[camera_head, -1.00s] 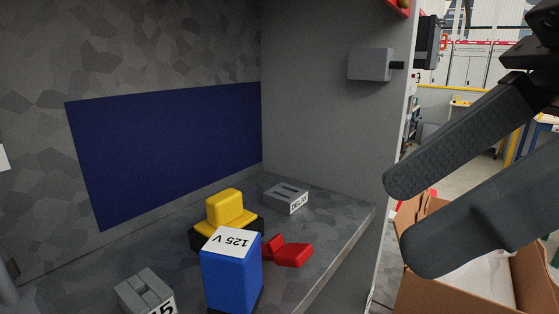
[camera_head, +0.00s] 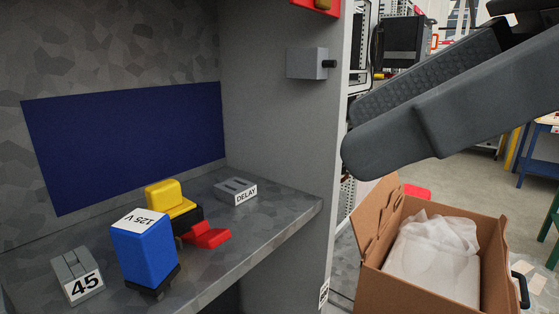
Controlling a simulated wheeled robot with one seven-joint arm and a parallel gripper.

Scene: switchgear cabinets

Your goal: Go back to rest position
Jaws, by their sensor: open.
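My gripper (camera_head: 350,135) shows at the upper right with its two dark fingers pointing left. The fingers are apart and nothing is seen between them. It hangs in front of the cabinet's right side wall edge, above the cardboard box, and is apart from the parts on the shelf. Its far end is cut off by the picture's right edge.
On the cabinet shelf (camera_head: 270,225) stand a blue 125 V block (camera_head: 145,255), a yellow block (camera_head: 165,194), a red piece (camera_head: 207,236), a grey DELAY block (camera_head: 236,190) and a grey 45 block (camera_head: 77,274). A cardboard box (camera_head: 385,282) with white wrapping stands at right.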

